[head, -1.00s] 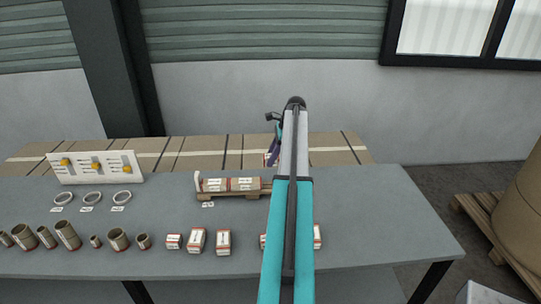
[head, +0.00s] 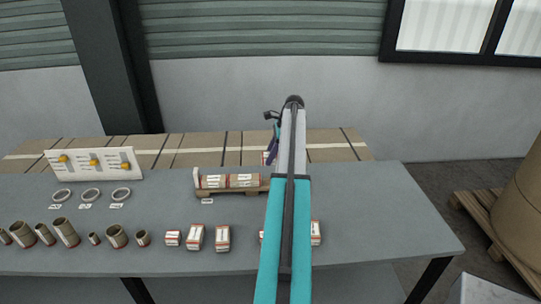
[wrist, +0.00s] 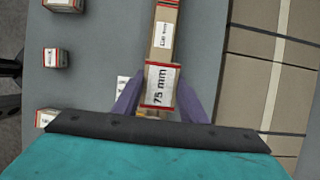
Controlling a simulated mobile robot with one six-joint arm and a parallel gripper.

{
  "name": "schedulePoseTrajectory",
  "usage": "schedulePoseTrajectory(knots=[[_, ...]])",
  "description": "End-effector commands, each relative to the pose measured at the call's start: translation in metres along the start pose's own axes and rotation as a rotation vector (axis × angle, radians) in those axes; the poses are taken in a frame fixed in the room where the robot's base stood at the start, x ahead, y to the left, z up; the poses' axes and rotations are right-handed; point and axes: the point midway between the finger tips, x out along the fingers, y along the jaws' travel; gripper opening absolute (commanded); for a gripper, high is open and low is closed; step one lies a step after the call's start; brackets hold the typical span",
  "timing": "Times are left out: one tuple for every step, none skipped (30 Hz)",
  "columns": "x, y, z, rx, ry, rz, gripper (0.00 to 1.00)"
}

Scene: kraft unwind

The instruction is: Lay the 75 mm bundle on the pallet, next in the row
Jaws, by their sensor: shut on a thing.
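In the wrist view the 75 mm bundle (wrist: 161,86), a brown pack with red edges and a white label, sits between the two purple fingers of my gripper (wrist: 162,98). The gripper is shut on it. In the head view my arm hides most of the gripper and bundle; a purple finger shows behind the table's far side, by the pallet's right end. The small wooden pallet (head: 207,193) carries two labelled bundles (head: 228,181) in a row from its left end stop. Its right part is hidden by my arm. A row bundle (wrist: 165,30) shows just beyond the held one; I cannot tell whether they touch.
Several boxed bundles (head: 195,237) and brown cores (head: 66,232) line the table's front. White rings (head: 91,195) and a white board with yellow knobs (head: 95,163) stand at left. A brown strapped surface (head: 330,146) lies behind. The table's right side is clear.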

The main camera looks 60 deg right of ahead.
Motion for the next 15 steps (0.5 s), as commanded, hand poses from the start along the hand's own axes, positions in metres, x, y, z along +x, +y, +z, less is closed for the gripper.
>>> schedulePoseTrajectory(knots=[[0.005,0.000,-0.002,0.000,0.000,0.000,0.01],[0.007,0.000,-0.003,0.000,0.000,0.000,0.01],[0.009,0.000,-0.004,0.000,0.000,0.000,0.01],[0.011,0.000,-0.005,0.000,0.000,-0.001,0.01],[0.013,0.000,-0.006,0.000,0.000,-0.001,0.01],[0.016,0.000,-0.007,0.000,0.000,-0.001,0.01],[0.018,0.000,-0.008,0.000,0.000,-0.001,0.01],[0.019,0.000,-0.009,0.000,0.000,-0.001,0.01],[0.022,0.000,-0.010,0.000,0.000,-0.001,0.01],[0.024,0.000,-0.011,0.000,0.000,-0.001,0.01],[0.026,0.000,-0.011,0.001,0.000,-0.001,0.01],[0.028,0.000,-0.013,0.001,0.000,-0.001,0.01],[0.030,0.000,-0.013,0.001,0.000,-0.001,0.01],[0.032,0.000,-0.014,0.001,0.000,-0.001,0.01],[0.035,0.000,-0.015,0.001,0.000,0.000,0.01]])
